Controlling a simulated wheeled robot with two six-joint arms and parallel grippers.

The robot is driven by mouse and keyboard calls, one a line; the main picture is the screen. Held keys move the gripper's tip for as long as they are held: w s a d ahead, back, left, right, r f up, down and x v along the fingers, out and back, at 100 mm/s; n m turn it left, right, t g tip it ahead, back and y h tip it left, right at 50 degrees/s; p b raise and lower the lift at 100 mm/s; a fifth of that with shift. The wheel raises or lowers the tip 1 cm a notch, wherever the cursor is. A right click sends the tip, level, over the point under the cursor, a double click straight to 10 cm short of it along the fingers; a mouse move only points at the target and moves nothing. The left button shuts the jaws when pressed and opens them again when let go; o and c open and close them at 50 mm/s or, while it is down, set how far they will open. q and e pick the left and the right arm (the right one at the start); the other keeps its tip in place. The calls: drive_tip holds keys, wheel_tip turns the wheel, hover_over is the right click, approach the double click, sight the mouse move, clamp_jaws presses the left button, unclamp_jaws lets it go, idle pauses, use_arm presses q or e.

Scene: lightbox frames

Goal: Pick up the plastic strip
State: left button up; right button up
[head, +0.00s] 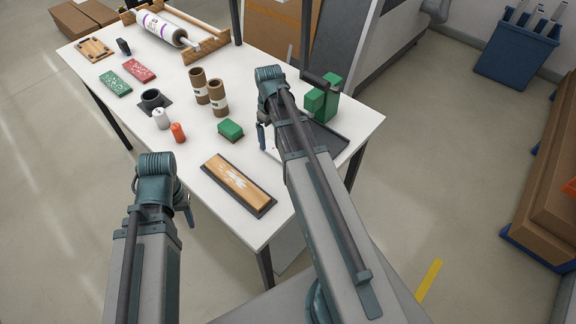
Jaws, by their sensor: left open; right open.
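I cannot single out a plastic strip with certainty. Small white pieces (237,176) lie on a wooden board (222,172) in a dark frame near the table's front edge; they are too small to identify. My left gripper (189,212) is mostly hidden behind its own wrist, left of that board and apart from it. It is open. My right gripper (262,136) is open, over the table between the green block (230,130) and the dark tray (325,140). Its fingers are largely hidden by my arm.
The white table (190,75) also holds brown cylinders (218,98), a white container (161,119), an orange container (178,132), a black round holder (152,98), red (139,70) and green (115,83) boards, a film roll (163,29) and a green stand (316,101).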

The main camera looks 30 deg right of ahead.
sight(274, 148)
drive_tip(key=shift+w+d+f+b, duration=0.1)
drive_tip(key=shift+d+f+b, duration=0.05)
drive_tip(key=shift+f+b, duration=2.5)
drive_tip(key=c, duration=1.5)
drive_tip(key=shift+r, duration=0.15)
drive_tip(key=shift+c, duration=0.2)
drive_tip(key=shift+r+p, duration=0.55)
drive_tip(key=shift+p, duration=0.3)
wheel_tip(274, 148, up, 3)
drive_tip(key=p, duration=0.3)
drive_tip(key=s+a, duration=0.2)
drive_tip(key=a, duration=0.2)
drive_tip(key=s+a, duration=0.3)
drive_tip(key=a, duration=0.1)
drive_tip(key=s+a, duration=0.3)
drive_tip(key=shift+s+a+r, duration=0.2)
drive_tip(key=shift+a+r, duration=0.1)
drive_tip(key=shift+a, duration=0.1)
drive_tip(key=shift+s+a+p, duration=0.3)
drive_tip(key=shift+s+a, duration=0.15)
drive_tip(key=shift+a, duration=0.2)
